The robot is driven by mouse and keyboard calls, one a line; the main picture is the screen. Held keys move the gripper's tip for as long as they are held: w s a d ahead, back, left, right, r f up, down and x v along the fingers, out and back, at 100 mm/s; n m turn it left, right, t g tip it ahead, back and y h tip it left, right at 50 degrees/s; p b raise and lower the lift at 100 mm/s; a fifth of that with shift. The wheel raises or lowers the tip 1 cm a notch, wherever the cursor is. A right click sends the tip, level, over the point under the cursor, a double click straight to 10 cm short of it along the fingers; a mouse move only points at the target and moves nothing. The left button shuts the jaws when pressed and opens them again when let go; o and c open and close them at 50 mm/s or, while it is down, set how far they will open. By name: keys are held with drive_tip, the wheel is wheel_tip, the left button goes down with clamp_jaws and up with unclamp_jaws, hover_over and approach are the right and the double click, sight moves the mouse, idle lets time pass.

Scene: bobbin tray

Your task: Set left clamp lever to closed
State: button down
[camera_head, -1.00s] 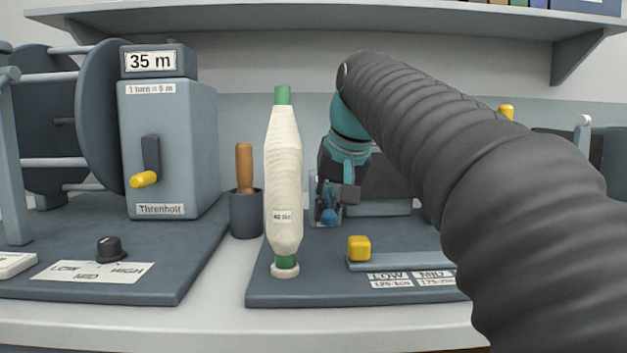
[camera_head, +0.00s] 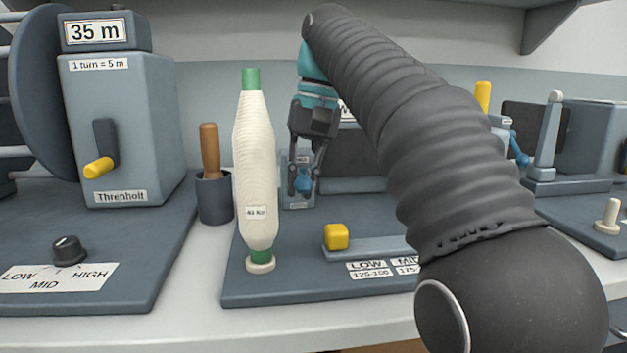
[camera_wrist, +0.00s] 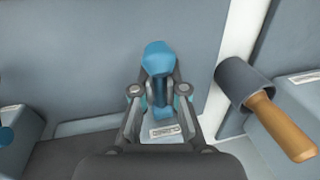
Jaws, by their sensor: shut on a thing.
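The left clamp lever, with a blue knob (camera_head: 303,184), stands at a small grey-blue clamp block (camera_head: 285,197) at the back of the middle board. My gripper (camera_head: 303,190) comes down from above with one finger on each side of the knob. In the wrist view the blue lever (camera_wrist: 157,58) sits between the two fingers of my gripper (camera_wrist: 158,82), which is shut on it. The label (camera_wrist: 165,131) at the clamp base is too small to read. The fingers hide part of the lever, and I cannot tell its exact angle.
A white bobbin (camera_head: 254,170) stands upright front left of the clamp. A wooden-handled tool in a dark cup (camera_head: 214,198) is left of it. A yellow slider knob (camera_head: 336,236) is in front. Another blue lever (camera_head: 519,150) is at the right.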

idle(0.3)
drive_tip(key=c, duration=1.2)
unclamp_jaws()
